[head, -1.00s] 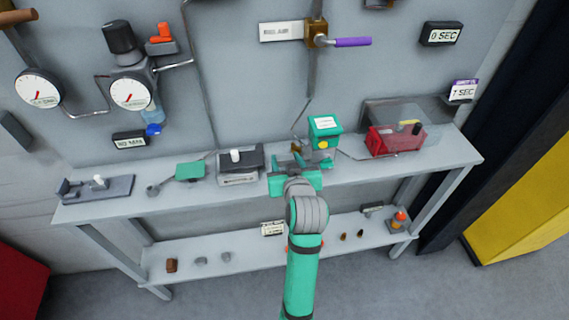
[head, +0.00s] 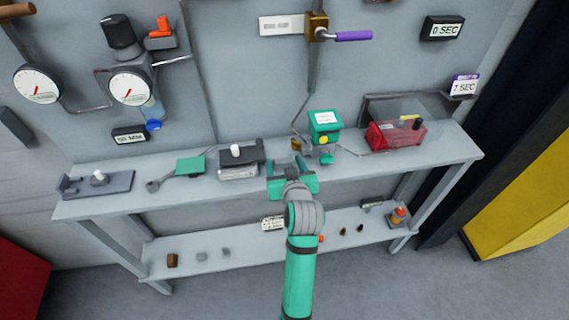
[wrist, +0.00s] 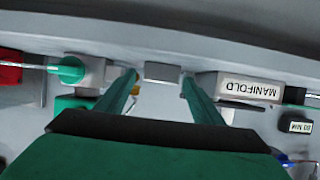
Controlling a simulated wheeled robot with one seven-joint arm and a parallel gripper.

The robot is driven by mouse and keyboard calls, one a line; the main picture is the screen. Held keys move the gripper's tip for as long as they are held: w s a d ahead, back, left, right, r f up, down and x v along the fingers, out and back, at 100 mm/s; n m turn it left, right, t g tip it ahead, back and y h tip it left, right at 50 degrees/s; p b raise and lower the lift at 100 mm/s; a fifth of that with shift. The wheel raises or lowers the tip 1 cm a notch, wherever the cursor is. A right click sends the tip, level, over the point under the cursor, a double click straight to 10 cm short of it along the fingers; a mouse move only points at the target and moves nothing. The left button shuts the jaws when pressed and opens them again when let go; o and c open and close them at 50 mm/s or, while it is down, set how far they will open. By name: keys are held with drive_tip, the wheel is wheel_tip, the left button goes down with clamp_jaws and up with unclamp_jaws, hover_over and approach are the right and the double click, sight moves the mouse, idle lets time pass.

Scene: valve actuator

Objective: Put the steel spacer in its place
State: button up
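My gripper (head: 292,168) is over the front part of the upper bench, between the manifold block and the green box. In the wrist view, my gripper (wrist: 160,78) has its two green fingers spread apart. A small grey metal block (wrist: 163,72) shows between the fingertips, with a thin gap at its left side; it looks like the steel spacer, though I cannot be sure. In the head view my gripper hides that spot. Two small grey pieces, one (head: 201,254) and another (head: 226,251), lie on the lower shelf. The spacer's place cannot be made out.
The manifold block (wrist: 240,88) stands close beside one finger; it also shows in the head view (head: 240,170). A green box (head: 324,122) stands behind to the right. A red box (head: 395,134) under a clear cover is farther right. The lower shelf (head: 200,270) holds small parts.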

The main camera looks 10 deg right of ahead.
drive_tip(key=shift+d, duration=0.1)
drive_tip(key=shift+r, duration=0.2)
drive_tip(key=v, duration=1.1)
drive_tip(key=s+a+f+m+h, duration=0.15)
drive_tip(key=s+a+f, duration=0.25)
drive_tip(key=s+f, duration=1)
drive_tip(key=s+a, duration=0.2)
drive_tip(key=s, duration=0.7)
drive_tip(key=s+a+n+t, duration=0.1)
drive_tip(key=s+a, duration=0.2)
drive_tip(key=s, duration=0.7)
drive_tip(key=shift+s+r+t+y, duration=0.2)
drive_tip(key=shift+r+t+y, duration=0.1)
drive_tip(key=shift+y, duration=0.15)
drive_tip(key=shift+s+r, duration=0.15)
drive_tip(key=shift+s, duration=0.1)
drive_tip(key=c, duration=0.7)
drive_tip(key=shift+c, duration=0.3)
